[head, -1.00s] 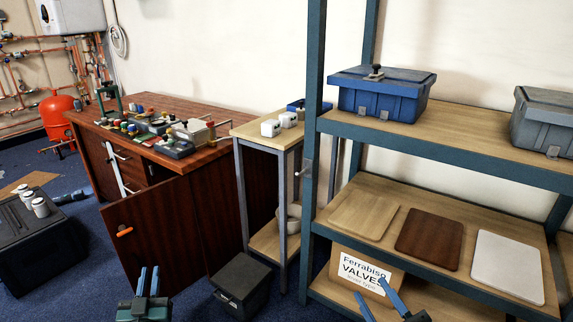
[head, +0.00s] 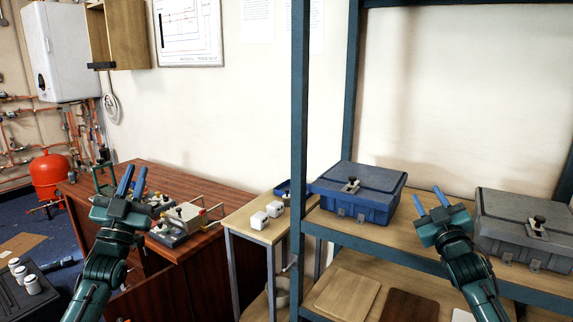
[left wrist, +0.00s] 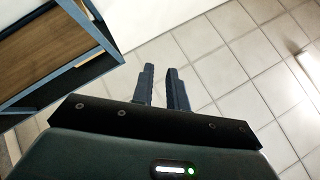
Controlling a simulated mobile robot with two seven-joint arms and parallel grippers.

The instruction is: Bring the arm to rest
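My left gripper (head: 132,181) is raised in front of the wooden workbench in the head view. Its two blue fingers point up with a gap between them, and nothing is held. The left wrist view also shows its dark fingers (left wrist: 161,85) apart and empty, over pale tiles. My right gripper (head: 430,199) is raised in front of the metal shelf, between the blue and grey boxes in the picture. Its fingers are apart with nothing between them. The left arm hides part of the workbench; the right arm hides part of the shelf.
A blue lidded box (head: 358,192) and a grey lidded box (head: 527,226) stand on the shelf (head: 436,254). Boards lie below. The workbench (head: 225,200) carries valves and fittings. A narrow table (head: 245,222) holds white blocks. A red tank (head: 49,176) stands far left.

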